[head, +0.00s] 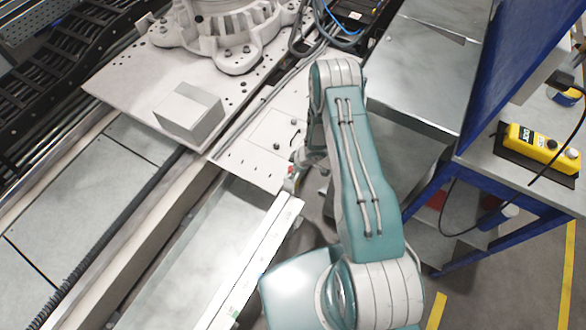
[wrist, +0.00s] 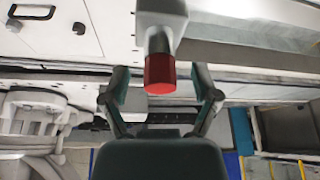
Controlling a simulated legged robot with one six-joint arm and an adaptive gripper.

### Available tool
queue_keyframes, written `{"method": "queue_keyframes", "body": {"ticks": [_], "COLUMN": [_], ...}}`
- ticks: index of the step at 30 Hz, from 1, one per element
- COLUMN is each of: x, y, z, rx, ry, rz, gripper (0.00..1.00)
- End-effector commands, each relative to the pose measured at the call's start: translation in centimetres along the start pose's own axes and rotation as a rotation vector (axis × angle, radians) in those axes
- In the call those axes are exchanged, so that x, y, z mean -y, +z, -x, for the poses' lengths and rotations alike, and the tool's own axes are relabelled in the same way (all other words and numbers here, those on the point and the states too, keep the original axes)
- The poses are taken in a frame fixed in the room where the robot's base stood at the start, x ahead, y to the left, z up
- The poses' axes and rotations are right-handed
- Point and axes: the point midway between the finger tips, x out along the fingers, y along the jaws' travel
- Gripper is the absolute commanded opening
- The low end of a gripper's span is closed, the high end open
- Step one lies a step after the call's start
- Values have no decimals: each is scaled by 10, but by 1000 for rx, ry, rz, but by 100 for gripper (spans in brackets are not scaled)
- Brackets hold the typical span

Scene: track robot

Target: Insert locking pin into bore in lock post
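The locking pin shows in the wrist view as a red cylindrical end (wrist: 159,76) on a short grey shaft. The shaft meets a pale block (wrist: 161,14), which may be the lock post; how deep it sits there, and any bore, cannot be seen. My gripper (wrist: 160,88) is open, with one finger on each side of the red end and gaps on both sides. In the head view my gripper (head: 303,168) is small and partly hidden by my arm, beside a small red spot at the plate's corner.
A white box (head: 189,112) sits on the pale plate left of my arm. A long rail (head: 250,262) runs below the plate. A blue-framed workbench (head: 520,190) with a yellow control box (head: 541,149) stands to the right. Cables lie at the top.

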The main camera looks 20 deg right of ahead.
Motion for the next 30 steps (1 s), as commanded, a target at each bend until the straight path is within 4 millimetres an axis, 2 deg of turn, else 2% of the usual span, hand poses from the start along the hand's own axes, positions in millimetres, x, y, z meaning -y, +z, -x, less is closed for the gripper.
{"method": "queue_keyframes", "body": {"ticks": [8, 11, 24, 30], "x": [-1, -1, -1, 0], "y": [0, 0, 0, 0], "z": [5, 18, 97, 116], "rx": [0, -1, 0, 1], "ry": [1, 3, 2, -1], "rz": [0, -1, -1, 0], "gripper": [79, 79, 79, 79]}}
